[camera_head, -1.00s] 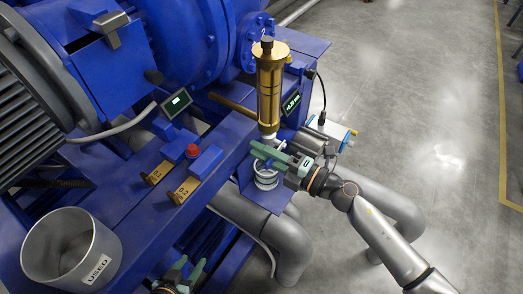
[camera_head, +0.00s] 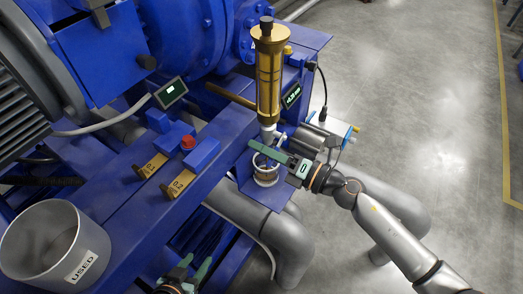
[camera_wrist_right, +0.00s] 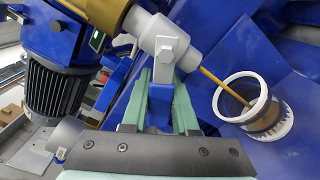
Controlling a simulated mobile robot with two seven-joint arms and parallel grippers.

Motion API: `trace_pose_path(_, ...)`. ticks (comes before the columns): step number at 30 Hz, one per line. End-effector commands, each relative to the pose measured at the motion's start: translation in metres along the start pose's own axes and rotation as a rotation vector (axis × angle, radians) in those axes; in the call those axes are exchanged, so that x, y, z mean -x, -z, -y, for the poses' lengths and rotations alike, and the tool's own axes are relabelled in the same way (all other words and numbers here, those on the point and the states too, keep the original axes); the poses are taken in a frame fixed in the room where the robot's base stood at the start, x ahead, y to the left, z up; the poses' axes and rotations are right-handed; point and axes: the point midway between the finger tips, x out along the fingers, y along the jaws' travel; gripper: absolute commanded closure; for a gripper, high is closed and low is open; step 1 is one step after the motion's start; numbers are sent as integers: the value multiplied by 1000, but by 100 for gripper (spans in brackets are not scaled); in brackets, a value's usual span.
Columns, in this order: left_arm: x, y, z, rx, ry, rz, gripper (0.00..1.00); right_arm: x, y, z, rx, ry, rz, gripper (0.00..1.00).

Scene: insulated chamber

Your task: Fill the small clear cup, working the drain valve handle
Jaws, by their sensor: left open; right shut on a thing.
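The small clear cup (camera_head: 266,181) with a white rim stands on a blue shelf below the brass cylinder (camera_head: 268,85). It also shows in the right wrist view (camera_wrist_right: 243,126), where an amber stream (camera_wrist_right: 220,84) runs from the pale spout (camera_wrist_right: 197,60) into it. Amber liquid lies inside the cup; its exact level is hard to tell. My right gripper (camera_head: 262,151) is shut on the drain valve handle (camera_wrist_right: 161,103), whose blue part lies between the green fingers. My left gripper (camera_head: 188,273) is open and empty at the bottom edge, away from the cup.
A grey bin marked USED (camera_head: 50,245) stands at the lower left. Blue blocks with brass tags and a red knob (camera_head: 187,142) sit on the blue beam. A small display (camera_head: 291,96) is beside the cylinder. Large grey pipes run below the shelf. Open floor lies to the right.

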Motion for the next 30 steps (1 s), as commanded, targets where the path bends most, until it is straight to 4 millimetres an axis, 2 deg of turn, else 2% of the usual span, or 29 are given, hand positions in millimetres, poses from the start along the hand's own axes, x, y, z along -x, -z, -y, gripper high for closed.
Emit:
trace_pose_path(9, -5, 2, -3, -6, -10, -6, 50, 0, 0, 5, 96, 2, 1, 100)
trace_pose_path(22, -5, 1, -4, -7, -13, -4, 50, 0, -1, 5, 106, 2, 1, 100)
trace_pose_path(23, -5, 1, -4, -7, -13, -3, 50, 0, -1, 5, 105, 2, 1, 71)
trace_pose_path(30, -6, 0, -3, -7, -11, -1, 50, 0, -1, 5, 104, 1, 0, 44)
